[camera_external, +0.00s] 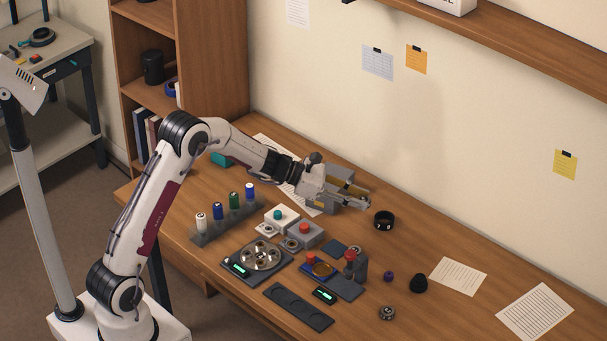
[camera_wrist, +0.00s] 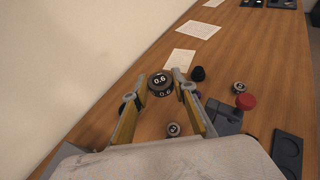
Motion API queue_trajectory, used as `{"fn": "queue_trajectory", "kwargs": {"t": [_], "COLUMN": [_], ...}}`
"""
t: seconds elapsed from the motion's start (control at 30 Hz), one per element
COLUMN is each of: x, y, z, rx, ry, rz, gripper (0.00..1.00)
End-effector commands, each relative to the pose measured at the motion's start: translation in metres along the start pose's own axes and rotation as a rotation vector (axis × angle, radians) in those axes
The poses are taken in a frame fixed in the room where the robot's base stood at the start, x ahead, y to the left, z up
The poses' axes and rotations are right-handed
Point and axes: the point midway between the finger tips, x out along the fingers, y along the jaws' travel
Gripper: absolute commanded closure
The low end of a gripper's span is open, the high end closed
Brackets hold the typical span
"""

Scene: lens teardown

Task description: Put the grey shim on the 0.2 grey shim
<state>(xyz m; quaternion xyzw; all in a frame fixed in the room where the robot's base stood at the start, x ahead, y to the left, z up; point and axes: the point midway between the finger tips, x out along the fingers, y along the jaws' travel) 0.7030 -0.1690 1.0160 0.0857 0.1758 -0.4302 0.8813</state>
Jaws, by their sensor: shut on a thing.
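My gripper (camera_external: 362,202) is held above the back of the desk, in front of a grey box. In the wrist view its two yellow-lined fingers (camera_wrist: 162,88) close on a dark grey round shim (camera_wrist: 160,80) marked 0.6. The held shim is not clear in the external view. Two grey discs with small marks rest below it in the wrist view: one disc (camera_wrist: 173,129) lies nearer the gripper, another disc (camera_wrist: 239,87) farther right. The farther disc also shows in the external view (camera_external: 387,313). I cannot read which is 0.2.
A black ring (camera_external: 384,220) lies right of my gripper. A black dome (camera_external: 418,283), a purple piece (camera_external: 388,276) and a red-topped stand (camera_external: 350,270) are in front. A round-plate device (camera_external: 230,272) and a bottle rack (camera_external: 232,222) stand left. The right desk is mostly clear around papers.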

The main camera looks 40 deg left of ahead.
Motion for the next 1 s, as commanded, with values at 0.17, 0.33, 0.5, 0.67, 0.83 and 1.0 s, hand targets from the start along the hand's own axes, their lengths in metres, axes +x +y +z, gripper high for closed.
{"fn": "queue_trajectory", "kwargs": {"t": [0.17, 0.33, 0.5, 0.67, 0.83, 1.0], "x": [0.026, 0.045, 0.061, 0.071, 0.076, 0.075], "y": [-0.051, -0.097, -0.146, -0.189, -0.224, -0.237], "z": [0.021, 0.037, 0.051, 0.059, 0.064, 0.059], "rx": [0.024, 0.042, 0.060, 0.073, 0.081, 0.073], "ry": [-0.002, -0.001, -0.001, -0.001, 0.000, 0.000], "rz": [-0.056, -0.102, -0.145, -0.179, -0.196, -0.178], "gripper": [0.95, 0.95, 0.95, 0.95, 0.95, 0.95]}}
